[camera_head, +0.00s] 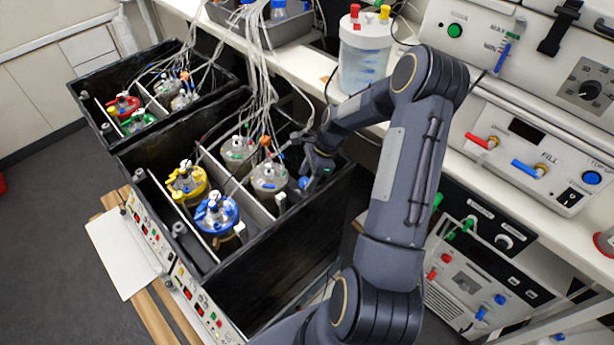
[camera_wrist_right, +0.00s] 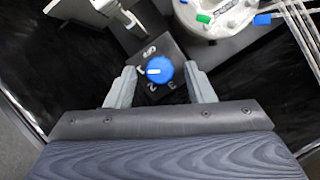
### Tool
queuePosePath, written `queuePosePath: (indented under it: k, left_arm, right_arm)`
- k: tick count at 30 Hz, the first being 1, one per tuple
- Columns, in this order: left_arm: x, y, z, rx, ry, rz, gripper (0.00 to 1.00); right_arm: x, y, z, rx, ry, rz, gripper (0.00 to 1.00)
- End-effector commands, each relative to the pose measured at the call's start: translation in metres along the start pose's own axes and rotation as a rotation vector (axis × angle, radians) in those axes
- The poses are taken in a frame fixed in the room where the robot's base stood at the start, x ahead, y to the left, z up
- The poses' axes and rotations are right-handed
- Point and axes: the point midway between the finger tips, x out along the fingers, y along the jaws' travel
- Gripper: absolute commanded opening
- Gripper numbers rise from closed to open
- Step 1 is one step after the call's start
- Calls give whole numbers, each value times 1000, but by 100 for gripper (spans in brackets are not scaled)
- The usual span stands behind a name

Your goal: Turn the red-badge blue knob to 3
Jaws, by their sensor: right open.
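A blue knob (camera_wrist_right: 160,70) with a white pointer mark sits on a small dark plate with white numbers in the right wrist view. Its mark points left, close to the 1; the 2 and 3 lie along its lower side. It also shows in the head view (camera_head: 304,183), partly beside my gripper. No red badge can be made out near it. My right gripper (camera_wrist_right: 160,69) is open, one finger on each side of the knob, with gaps visible between. In the head view my right gripper (camera_head: 316,168) reaches over the right wall of the black box.
The black shaker box (camera_head: 285,260) holds several lidded vessels, among them yellow-lidded (camera_head: 187,183) and blue-lidded (camera_head: 217,214) ones. Tubes and cables (camera_head: 262,85) hang close to my gripper. A bench with instruments (camera_head: 530,150) stands at right.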

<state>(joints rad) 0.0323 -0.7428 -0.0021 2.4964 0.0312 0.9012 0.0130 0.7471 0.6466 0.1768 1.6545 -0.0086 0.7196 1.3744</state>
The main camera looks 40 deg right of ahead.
Motion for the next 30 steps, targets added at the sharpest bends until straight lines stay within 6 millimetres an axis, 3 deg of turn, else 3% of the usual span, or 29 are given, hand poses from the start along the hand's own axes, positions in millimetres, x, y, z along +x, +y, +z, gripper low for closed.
queuePosePath:
  k: [11,21,30]
  left_arm:
    - [0,0,0,0,0,0,36]
    - [0,0,0,0,0,0,36]
    - [0,0,0,0,0,0,36]
  right_arm:
    - [7,0,0,0,0,0,47]
    - [7,0,0,-1,0,-1,4]
    - [7,-1,0,-37,1,13,4]
